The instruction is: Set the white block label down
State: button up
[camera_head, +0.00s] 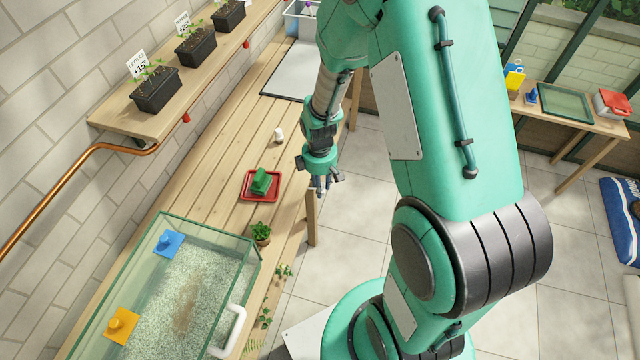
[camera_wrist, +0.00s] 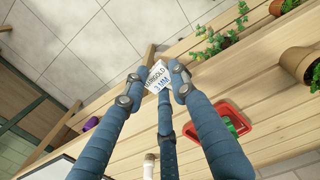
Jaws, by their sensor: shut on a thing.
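The white block label (camera_wrist: 157,77) carries printed text, partly readable as a name and a price. It sits between the fingertips of my gripper (camera_wrist: 157,84) in the wrist view, tilted. The fingers are closed around it. In the head view my gripper (camera_head: 322,184) hangs near the front edge of the wooden bench (camera_head: 230,150), to the right of the red tray. The label cannot be made out in that view. I cannot tell how high it is above the bench.
A red tray (camera_head: 263,198) with a green block (camera_head: 261,181) lies on the bench. A small white bottle-like item (camera_head: 279,135) stands behind it. A potted plant (camera_head: 261,233) and a glass gravel tank (camera_head: 190,290) are nearer. Labelled black planters (camera_head: 157,90) line the shelf.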

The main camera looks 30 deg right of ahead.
jog(key=s+a+f+m+g, duration=0.3)
jog(key=s+a+m+g, duration=0.2)
jog(key=m, duration=0.7)
jog(key=w+a+r+m+t+y, duration=0.1)
jog(key=w+m+y, duration=0.2)
jog(key=m+y, duration=0.1)
jog(key=w+a+r+m+t+y+b, duration=0.1)
jog(key=w+m+t+y, duration=0.1)
jog(key=m+y, duration=0.3)
jog(key=w+a+m+t+y, duration=0.1)
jog(key=w+m+y, duration=0.3)
jog(key=m, duration=0.4)
jog(key=shift+a+r+t, duration=0.2)
jog(key=shift+r+t, duration=0.2)
jog(key=shift+t, duration=0.1)
jog(key=w+d+r+m+t+b, duration=0.1)
jog(key=w+d+r+m+t, duration=0.3)
jog(key=w+d+m+t, duration=0.5)
jog(key=w+d+t, duration=0.2)
jog(key=t, duration=0.2)
jog(key=shift+r, duration=0.2)
jog(key=shift+s+f, duration=0.1)
jog(key=shift+f+b, duration=2.4)
jog(key=shift+f, duration=0.9)
jog(key=shift+f+b, duration=0.3)
jog(key=shift+f, duration=0.35)
